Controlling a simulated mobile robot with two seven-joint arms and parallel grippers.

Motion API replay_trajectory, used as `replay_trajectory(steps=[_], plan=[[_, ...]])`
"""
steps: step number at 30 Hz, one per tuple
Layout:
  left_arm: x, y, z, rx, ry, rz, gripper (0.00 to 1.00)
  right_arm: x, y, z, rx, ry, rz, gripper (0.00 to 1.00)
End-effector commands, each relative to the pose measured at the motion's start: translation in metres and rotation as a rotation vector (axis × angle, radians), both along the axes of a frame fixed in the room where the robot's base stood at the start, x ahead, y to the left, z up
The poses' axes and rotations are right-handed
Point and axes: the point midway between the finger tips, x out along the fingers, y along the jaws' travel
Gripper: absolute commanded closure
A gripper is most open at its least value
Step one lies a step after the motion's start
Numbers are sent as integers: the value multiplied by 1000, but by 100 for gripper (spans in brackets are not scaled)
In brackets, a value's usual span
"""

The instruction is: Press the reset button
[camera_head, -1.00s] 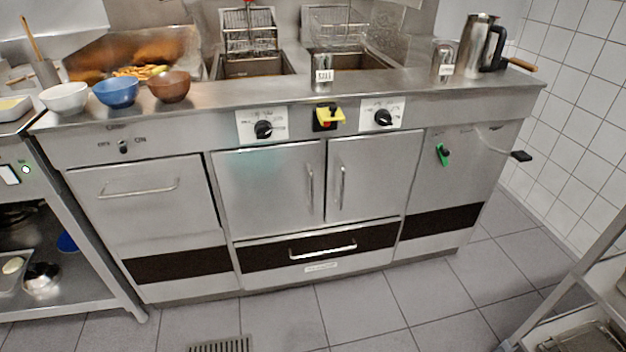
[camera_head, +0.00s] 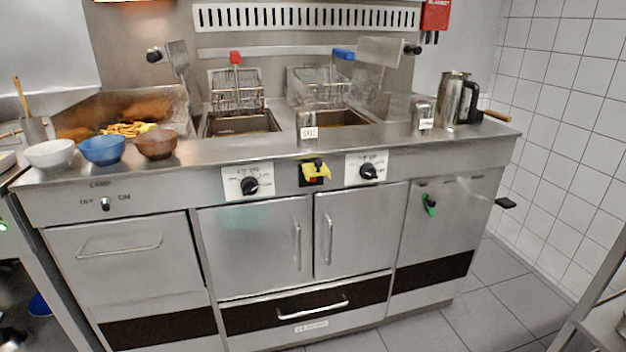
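Between the two fryer dials, the front panel carries a small control with a raised yellow cover (camera_head: 316,171) over a black and red part. I cannot tell which control is the reset button. A black dial on a white plate (camera_head: 250,186) is to its left and another black dial (camera_head: 369,171) to its right. A small lamp switch (camera_head: 105,204) is at the panel's left end. A green lever (camera_head: 429,205) is on the right cabinet. Neither of my grippers is in view.
The steel counter (camera_head: 250,151) holds white, blue (camera_head: 102,149) and brown bowls, a salt tin (camera_head: 307,126) and a steel jug (camera_head: 453,100). Two fryer baskets (camera_head: 237,90) are behind. A red wall box (camera_head: 435,14) is upper right. A black-ended handle (camera_head: 505,203) juts out on the right.

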Motion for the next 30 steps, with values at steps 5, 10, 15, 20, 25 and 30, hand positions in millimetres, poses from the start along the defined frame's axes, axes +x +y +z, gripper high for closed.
replay_trajectory(steps=[5,10,15,20,25,30], plan=[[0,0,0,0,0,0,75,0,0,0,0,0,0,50],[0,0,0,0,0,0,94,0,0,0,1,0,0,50],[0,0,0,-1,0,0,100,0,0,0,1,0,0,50],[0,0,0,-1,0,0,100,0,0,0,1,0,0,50],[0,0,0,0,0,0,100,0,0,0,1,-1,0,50],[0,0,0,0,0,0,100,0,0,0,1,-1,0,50]])
